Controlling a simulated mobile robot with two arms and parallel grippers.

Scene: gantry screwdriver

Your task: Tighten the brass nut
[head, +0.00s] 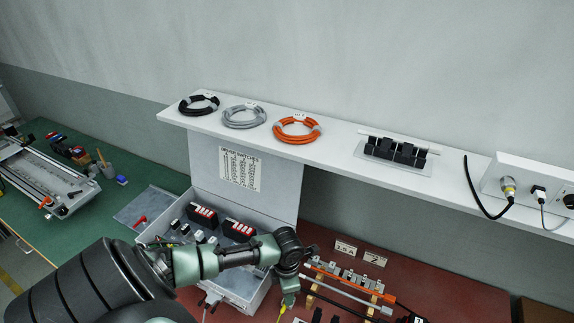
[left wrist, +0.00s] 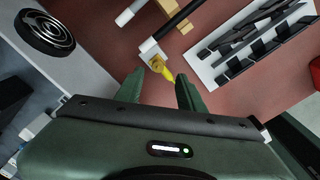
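The brass nut (left wrist: 156,63) shows in the left wrist view as a small gold piece on a white block (left wrist: 149,50) at the end of a black rod (left wrist: 181,20). A yellow pointed piece (left wrist: 167,74) sticks out beside it. My left gripper (left wrist: 162,86) is open, its two green fingers apart with the yellow piece and nut just beyond the gap between their tips; no contact is visible. In the head view my left gripper (head: 288,298) hangs over the red-brown bench (head: 440,291), above a yellow piece (head: 283,309); the nut cannot be made out there. My right gripper is not in view.
A terminal strip with an orange rail (head: 345,279) lies right of my left gripper. A grey box of small parts (head: 251,303) stands at left. A white tray of black parts (left wrist: 262,55) is close by. A shelf (head: 338,150) with cable coils runs behind.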

